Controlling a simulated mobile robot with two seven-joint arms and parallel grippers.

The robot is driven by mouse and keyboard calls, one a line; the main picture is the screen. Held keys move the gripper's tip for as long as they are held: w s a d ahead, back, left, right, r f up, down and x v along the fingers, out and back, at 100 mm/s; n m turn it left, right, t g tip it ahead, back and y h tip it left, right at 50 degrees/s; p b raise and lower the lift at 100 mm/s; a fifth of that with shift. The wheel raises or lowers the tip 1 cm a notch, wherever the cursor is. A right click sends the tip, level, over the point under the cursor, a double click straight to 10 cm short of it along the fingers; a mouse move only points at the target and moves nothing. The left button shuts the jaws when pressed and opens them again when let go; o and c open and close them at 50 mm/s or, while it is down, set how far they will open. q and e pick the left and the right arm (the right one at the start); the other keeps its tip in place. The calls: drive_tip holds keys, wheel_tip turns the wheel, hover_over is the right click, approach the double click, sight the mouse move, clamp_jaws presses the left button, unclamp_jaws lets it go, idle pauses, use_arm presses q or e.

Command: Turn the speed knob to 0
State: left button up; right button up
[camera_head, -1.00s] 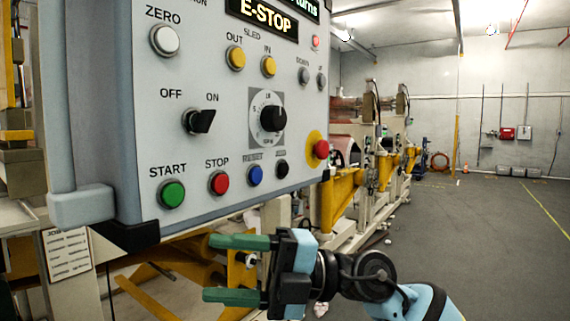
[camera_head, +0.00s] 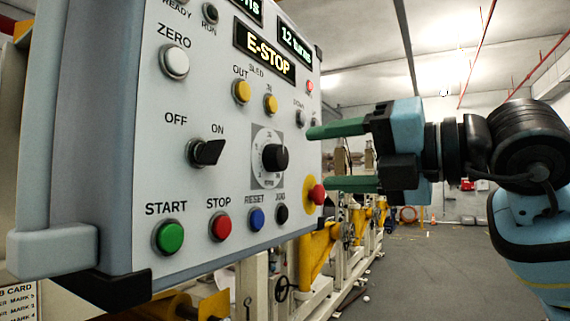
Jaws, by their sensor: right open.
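The speed knob (camera_head: 274,158) is a round black knob on a grey dial plate on the control panel (camera_head: 215,125). Its pointer setting is too small to read surely. My right gripper (camera_head: 315,158) has green fingers, spread apart, one above the other. It is to the right of the knob, at the panel's right edge, with the fingers pointing left toward the knob. It holds nothing, and its fingertips are apart from the knob. My left gripper is not in view.
Around the knob are a red emergency button (camera_head: 317,194) at the lower right, an OFF/ON switch (camera_head: 206,152), a black JOG button (camera_head: 281,213), a blue RESET button (camera_head: 256,219) and yellow SLED buttons (camera_head: 241,91). The display (camera_head: 265,52) reads E-STOP. Machinery and open floor lie behind.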

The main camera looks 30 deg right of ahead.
sight(283, 157)
drive_tip(key=x, duration=0.4)
drive_tip(key=r+p+x, duration=0.1)
drive_tip(key=x, duration=0.1)
drive_tip(key=shift+w+d, duration=0.15)
drive_tip(key=shift+d, duration=0.2)
drive_tip(key=shift+w+a, duration=0.2)
drive_tip(key=shift+w, duration=0.3)
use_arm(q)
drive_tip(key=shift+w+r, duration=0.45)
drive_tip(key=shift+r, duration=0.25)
use_arm(e)
drive_tip(key=shift+f, duration=0.1)
drive_tip(key=c, duration=1)
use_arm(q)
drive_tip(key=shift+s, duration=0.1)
